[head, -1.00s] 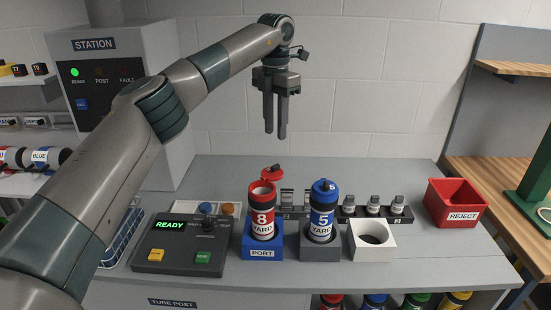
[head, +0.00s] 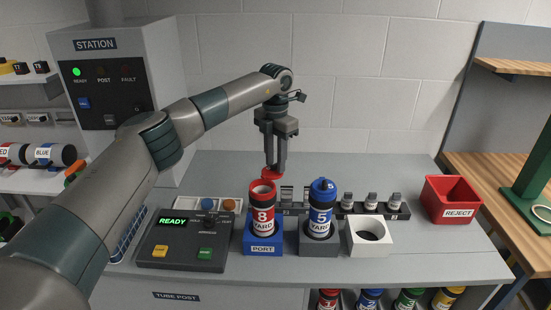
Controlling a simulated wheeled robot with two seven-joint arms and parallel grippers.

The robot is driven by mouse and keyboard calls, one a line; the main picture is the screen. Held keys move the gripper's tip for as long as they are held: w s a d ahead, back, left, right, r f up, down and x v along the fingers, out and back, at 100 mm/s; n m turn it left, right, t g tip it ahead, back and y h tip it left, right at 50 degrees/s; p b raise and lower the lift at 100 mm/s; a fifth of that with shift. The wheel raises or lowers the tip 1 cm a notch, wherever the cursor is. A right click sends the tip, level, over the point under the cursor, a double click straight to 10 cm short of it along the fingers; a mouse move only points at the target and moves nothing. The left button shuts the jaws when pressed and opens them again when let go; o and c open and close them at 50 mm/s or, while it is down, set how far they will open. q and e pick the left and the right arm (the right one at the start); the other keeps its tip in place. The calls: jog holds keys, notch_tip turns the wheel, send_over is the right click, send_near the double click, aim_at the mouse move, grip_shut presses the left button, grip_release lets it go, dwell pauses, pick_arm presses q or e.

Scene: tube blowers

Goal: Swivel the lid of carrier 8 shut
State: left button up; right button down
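Carrier 8 (head: 263,222) is a red and black tube with a white label. It stands upright in the blue holder marked PORT (head: 263,246). Its red lid (head: 271,174) is swung open toward the back, so the mouth of the tube shows. My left gripper (head: 275,168) points down just behind carrier 8, with its fingertips at the open lid. The fingers look close together with little gap between them; whether they touch the lid I cannot tell. My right gripper is not in view.
Blue carrier 5 (head: 321,219) stands capped in a grey holder just right of carrier 8. A white holder (head: 370,250) with an empty hole is further right. A rack (head: 397,210) is behind. The control box (head: 184,256) reads READY. A red REJECT bin (head: 451,203) stands at the right.

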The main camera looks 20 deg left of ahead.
pick_arm(q)
grip_shut()
